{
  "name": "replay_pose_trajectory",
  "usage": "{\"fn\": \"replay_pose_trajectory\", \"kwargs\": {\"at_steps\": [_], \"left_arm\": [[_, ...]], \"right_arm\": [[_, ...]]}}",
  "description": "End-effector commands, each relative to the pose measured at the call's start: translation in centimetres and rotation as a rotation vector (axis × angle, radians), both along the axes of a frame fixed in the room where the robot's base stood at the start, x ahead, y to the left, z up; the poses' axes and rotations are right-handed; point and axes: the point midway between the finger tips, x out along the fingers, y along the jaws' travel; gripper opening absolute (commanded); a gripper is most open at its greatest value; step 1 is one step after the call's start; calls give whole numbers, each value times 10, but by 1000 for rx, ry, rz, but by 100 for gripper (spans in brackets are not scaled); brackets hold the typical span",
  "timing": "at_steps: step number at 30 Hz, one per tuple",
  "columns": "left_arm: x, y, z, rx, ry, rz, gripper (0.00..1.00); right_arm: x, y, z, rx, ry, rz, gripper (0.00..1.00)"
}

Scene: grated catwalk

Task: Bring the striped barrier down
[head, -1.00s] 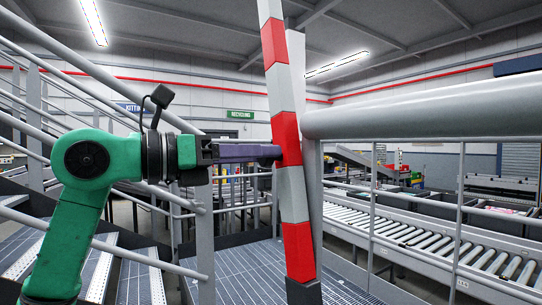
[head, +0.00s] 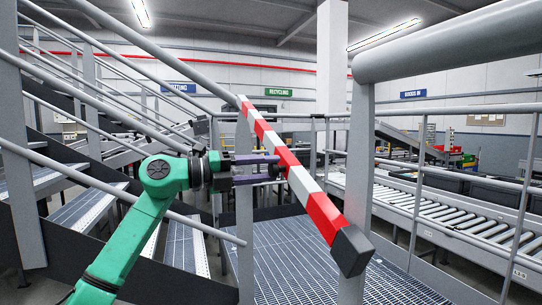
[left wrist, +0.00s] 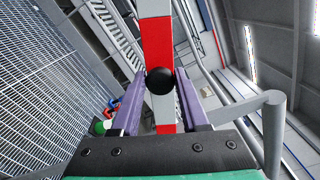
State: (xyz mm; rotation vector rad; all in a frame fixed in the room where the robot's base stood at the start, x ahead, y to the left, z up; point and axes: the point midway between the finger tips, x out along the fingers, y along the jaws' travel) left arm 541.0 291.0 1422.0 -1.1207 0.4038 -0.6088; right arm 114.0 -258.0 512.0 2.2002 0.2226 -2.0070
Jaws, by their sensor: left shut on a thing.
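The red and white striped barrier (head: 322,212) runs slantwise across the opening in the head view. Its dark end block (head: 352,251) is low beside the thick right post, and its other end is higher and farther off, near the left post. I cannot tell if it is level. My left gripper (head: 277,168) reaches it from the left. In the left wrist view, the two purple fingers of this gripper (left wrist: 160,88) are on either side of a round black knob (left wrist: 160,80) in front of the barrier (left wrist: 157,45), shut on it. My right gripper is out of view.
The left post (head: 244,200) and a stair with sloping rails (head: 75,210) stand on the left. A thick grey rail (head: 450,45) on the right post (head: 357,165) borders the right side. Grated floor (head: 290,250) lies beneath the barrier; a roller conveyor (head: 420,205) is beyond the railing.

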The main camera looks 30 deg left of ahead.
Motion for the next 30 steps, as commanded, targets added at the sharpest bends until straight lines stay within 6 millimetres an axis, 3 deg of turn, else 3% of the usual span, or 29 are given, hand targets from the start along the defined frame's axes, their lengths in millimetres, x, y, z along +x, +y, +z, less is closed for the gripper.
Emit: {"fn": "replay_pose_trajectory", "kwargs": {"at_steps": [3, 12, 19, 30], "left_arm": [[5, 6, -28, -78, 67, 0, 0], [10, 13, -71, -239, 198, 0, 0], [11, 14, -86, -302, 248, -1, 0], [11, 12, -92, -320, 271, -3, 0]], "right_arm": [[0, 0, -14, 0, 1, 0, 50], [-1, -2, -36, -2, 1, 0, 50], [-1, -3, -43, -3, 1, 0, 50], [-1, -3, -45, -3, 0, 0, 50]]}}
